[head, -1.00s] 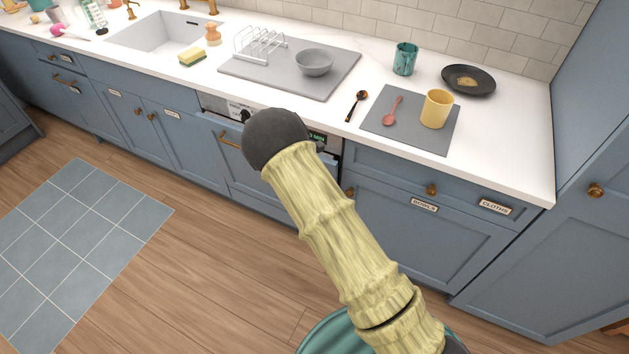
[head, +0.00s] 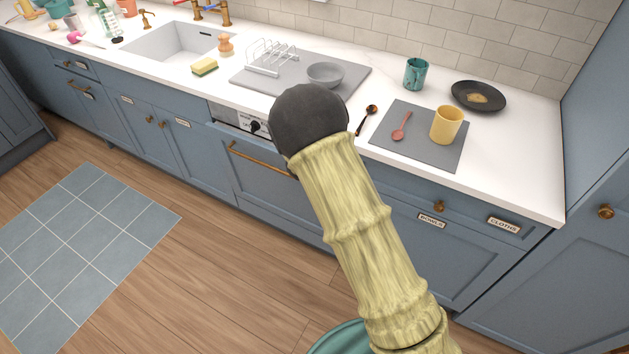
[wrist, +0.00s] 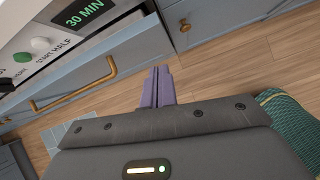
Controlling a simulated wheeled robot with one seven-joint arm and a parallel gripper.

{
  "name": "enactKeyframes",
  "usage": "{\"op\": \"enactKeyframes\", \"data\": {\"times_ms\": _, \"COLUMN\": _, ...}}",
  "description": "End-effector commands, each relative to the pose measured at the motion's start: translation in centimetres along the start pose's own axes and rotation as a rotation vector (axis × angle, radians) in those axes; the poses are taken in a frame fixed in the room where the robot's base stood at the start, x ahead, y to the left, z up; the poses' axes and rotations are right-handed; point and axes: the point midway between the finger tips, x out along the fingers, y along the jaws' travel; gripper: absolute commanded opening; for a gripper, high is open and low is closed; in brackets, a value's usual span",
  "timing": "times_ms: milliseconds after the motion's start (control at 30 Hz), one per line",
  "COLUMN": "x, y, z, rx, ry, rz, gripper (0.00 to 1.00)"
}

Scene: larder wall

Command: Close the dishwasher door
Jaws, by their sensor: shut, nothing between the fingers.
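The dishwasher door (head: 262,188) is a blue panel with a long brass handle (head: 258,159), under the counter in the head view. It stands upright or nearly so; I cannot tell whether it is fully flush. My arm hides its right part. In the wrist view the door (wrist: 104,68) and its handle (wrist: 75,90) are at the left, below the silver control panel (wrist: 60,32) with a 30 MIN display. My gripper (wrist: 159,72) shows purple fingers, shut and empty, right of the handle with floor behind them. Contact with the door cannot be seen. My arm hides the gripper in the head view.
Drawers and cupboards (head: 440,235) flank the dishwasher. The counter above holds a grey drying mat (head: 345,85) with a rack and bowl, and a yellow mug (head: 446,125). The wooden floor (head: 215,270) in front is clear, with a blue tiled patch (head: 80,250) at left.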

Motion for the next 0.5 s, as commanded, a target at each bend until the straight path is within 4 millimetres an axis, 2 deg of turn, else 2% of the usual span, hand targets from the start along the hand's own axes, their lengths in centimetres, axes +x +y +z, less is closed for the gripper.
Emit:
{"op": "enactKeyframes", "data": {"times_ms": 33, "x": -0.9, "y": -1.4, "z": 1.1, "rx": 0.109, "ry": 0.015, "rz": -0.015, "gripper": 0.0}}
{"op": "enactKeyframes", "data": {"times_ms": 200, "x": -4.7, "y": -7.3, "z": 3.6, "rx": 0.607, "ry": 0.086, "rz": -0.088, "gripper": 0.0}}
{"op": "enactKeyframes", "data": {"times_ms": 333, "x": -8.0, "y": -12.0, "z": 4.5, "rx": 1.008, "ry": 0.131, "rz": -0.154, "gripper": 0.0}}
{"op": "enactKeyframes", "data": {"times_ms": 500, "x": -12.6, "y": -17.7, "z": 4.4, "rx": 1.515, "ry": 0.175, "rz": -0.249, "gripper": 0.0}}
